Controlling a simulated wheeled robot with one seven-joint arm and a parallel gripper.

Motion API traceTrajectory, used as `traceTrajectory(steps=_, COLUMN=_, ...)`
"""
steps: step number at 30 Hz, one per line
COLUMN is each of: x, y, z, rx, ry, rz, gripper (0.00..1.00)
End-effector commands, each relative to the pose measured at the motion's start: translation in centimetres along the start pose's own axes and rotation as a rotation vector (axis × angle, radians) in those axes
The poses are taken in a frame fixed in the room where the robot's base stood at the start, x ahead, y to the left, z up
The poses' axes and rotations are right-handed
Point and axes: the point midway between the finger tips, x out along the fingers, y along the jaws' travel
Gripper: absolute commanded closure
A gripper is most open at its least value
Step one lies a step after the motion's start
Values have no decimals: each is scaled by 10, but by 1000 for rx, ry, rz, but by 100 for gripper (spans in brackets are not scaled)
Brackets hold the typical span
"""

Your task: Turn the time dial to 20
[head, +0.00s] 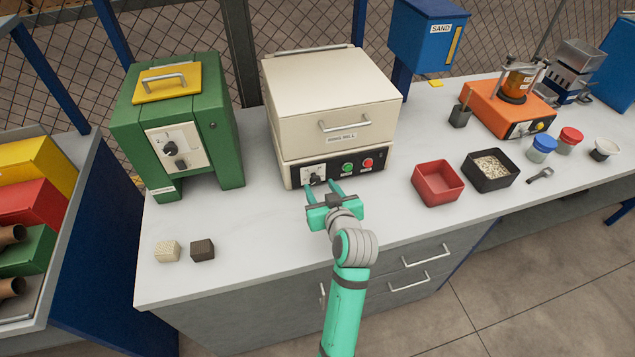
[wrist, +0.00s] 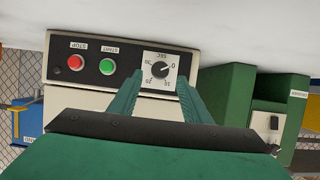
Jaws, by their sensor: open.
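The time dial (head: 315,179) is a dark round knob on a white plate, low on the front of the cream ring mill (head: 330,108). In the wrist view the dial (wrist: 160,70) shows upside down, with SEC and numbers around it. Its light pointer mark appears to face the 0. My gripper (head: 321,187) is open and empty in front of the dial. In the wrist view its fingers (wrist: 159,80) spread to either side of the knob; whether they touch it I cannot tell.
Right of the dial are a green START button (head: 347,168) and a red button (head: 367,163). A green machine (head: 228,125) stands at left. Two small blocks (head: 167,251) lie at front left. A red tray (head: 437,183) and dark tray (head: 490,171) sit at right.

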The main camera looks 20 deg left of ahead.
Motion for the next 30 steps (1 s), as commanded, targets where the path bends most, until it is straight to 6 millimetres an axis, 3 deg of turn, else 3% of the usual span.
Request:
traceTrajectory(steps=3, x=19, y=0, z=0, rx=-1, ry=-1, rz=1, gripper=56)
traceTrajectory(steps=9, x=39, y=0, z=0, rx=0, ry=0, rz=1, gripper=56)
traceTrajectory(steps=20, x=44, y=0, z=0, rx=0, ry=1, rz=2, gripper=56)
traceTrajectory(steps=26, x=43, y=0, z=0, rx=0, ry=1, rz=2, gripper=96)
traceTrajectory(steps=30, x=43, y=0, z=0, rx=1, ry=0, rz=1, gripper=96)
